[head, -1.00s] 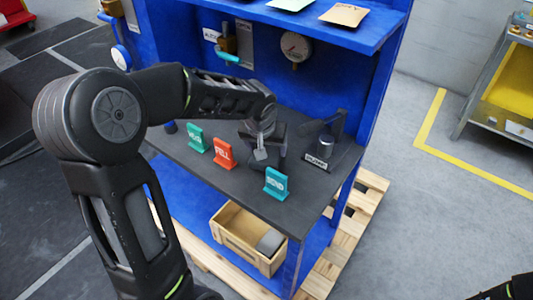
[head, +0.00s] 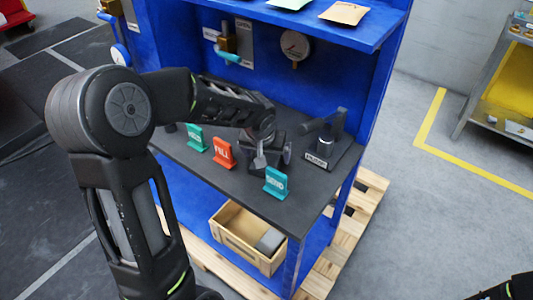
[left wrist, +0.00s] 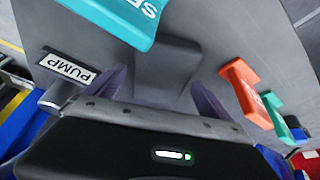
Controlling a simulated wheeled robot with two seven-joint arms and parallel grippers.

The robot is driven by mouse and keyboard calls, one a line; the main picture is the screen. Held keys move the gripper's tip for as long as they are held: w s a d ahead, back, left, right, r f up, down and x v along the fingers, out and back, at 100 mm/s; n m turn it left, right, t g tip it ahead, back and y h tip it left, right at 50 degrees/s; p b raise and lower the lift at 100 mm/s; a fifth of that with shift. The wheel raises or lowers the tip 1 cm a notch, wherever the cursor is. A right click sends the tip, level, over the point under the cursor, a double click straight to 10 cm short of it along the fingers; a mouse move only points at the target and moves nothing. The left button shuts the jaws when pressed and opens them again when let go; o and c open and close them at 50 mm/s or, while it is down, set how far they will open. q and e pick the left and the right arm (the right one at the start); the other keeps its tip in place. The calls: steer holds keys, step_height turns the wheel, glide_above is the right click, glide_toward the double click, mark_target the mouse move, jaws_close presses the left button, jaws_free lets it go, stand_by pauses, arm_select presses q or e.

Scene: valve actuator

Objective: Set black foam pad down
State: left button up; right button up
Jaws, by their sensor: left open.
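The black foam pad (left wrist: 166,68) shows in the left wrist view as a dark, flat-topped block on the grey bench top, between the fingers. In the head view it is hard to pick out, dark against dark beneath my gripper. My left gripper (head: 259,160) is low over the bench, behind the teal SEND sign (head: 276,182). In the left wrist view its two dark fingers (left wrist: 161,92) are spread apart, one on each side of the pad's near end. I cannot tell whether they touch it. My right gripper is out of view.
The orange FILL sign (head: 223,153) stands left of the gripper, with a green sign (head: 196,138) beyond. The hand pump (head: 323,145) with its PUMP label stands to the right. A wooden crate (head: 235,243) holding a grey block sits on the lower shelf.

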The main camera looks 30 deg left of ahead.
arm_select(q)
steer(key=shift+r+p, duration=0.25)
steer(key=shift+p, duration=0.05)
steer(key=v, duration=1.2)
steer(key=shift+b, duration=0.4)
steer(key=shift+o, duration=0.5)
steer(key=shift+f, duration=0.15)
